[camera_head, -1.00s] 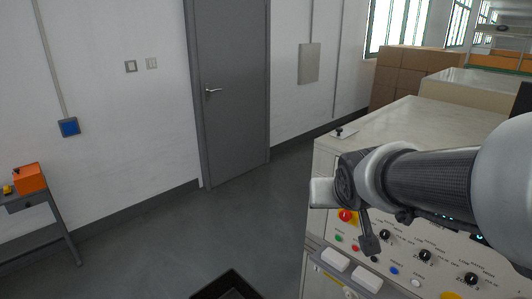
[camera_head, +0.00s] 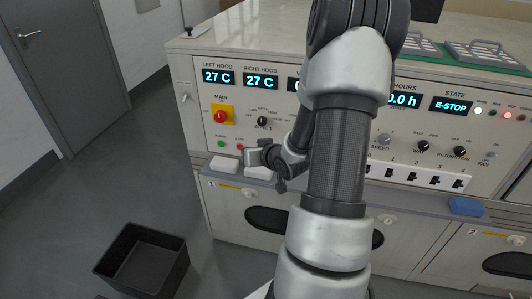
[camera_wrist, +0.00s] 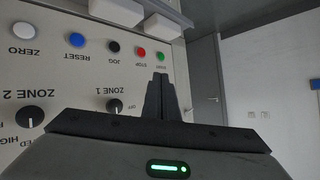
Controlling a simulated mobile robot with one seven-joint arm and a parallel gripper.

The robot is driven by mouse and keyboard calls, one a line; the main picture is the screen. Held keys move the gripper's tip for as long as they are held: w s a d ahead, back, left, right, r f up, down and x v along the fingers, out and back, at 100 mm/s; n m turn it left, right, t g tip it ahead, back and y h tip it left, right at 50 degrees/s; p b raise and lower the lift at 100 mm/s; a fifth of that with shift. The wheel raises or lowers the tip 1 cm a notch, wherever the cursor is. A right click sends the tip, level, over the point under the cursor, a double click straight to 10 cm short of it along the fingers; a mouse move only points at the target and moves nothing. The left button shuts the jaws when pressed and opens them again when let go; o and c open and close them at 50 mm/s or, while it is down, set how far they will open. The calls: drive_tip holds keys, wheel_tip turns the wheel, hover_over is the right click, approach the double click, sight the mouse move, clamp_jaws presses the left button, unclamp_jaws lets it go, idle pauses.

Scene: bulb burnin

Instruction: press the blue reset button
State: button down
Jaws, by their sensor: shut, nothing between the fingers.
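The blue reset button (camera_wrist: 76,40) shows in the wrist view, where the panel appears upside down. It sits between the white ZERO button (camera_wrist: 23,30) and the black JOG button (camera_wrist: 114,47). In the head view my arm hides it. My gripper (camera_wrist: 161,76) is shut and empty, and its fingertips appear just below the red STOP (camera_wrist: 141,52) and green START (camera_wrist: 160,56) buttons in the wrist picture. The blue button lies to their left there. In the head view my gripper (camera_head: 282,187) hangs in front of the panel's lower left part. Its gap to the panel is unclear.
The control panel (camera_head: 190,78) carries knobs, switches and displays; the state display (camera_head: 451,104) reads E-STOP. White blocks (camera_head: 224,164) jut out below the buttons. A black bin (camera_head: 146,262) stands on the floor.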

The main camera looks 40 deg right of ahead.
drive_tip(key=s+d+f+m+t+b, duration=0.4)
drive_tip(key=s+d+f, duration=0.2)
drive_tip(key=f, duration=0.4)
drive_tip(key=shift+f+m+h, duration=0.4)
drive_tip(key=shift+w+d+b, duration=0.4)
drive_tip(key=shift+w+d, duration=1)
drive_tip(key=shift+d, duration=0.3)
drive_tip(key=shift+w+d+b, duration=0.35)
drive_tip(key=shift+w+d, duration=1)
drive_tip(key=shift+d, duration=0.3)
drive_tip(key=shift+d, duration=0.1)
drive_tip(key=shift+w+d, duration=0.25)
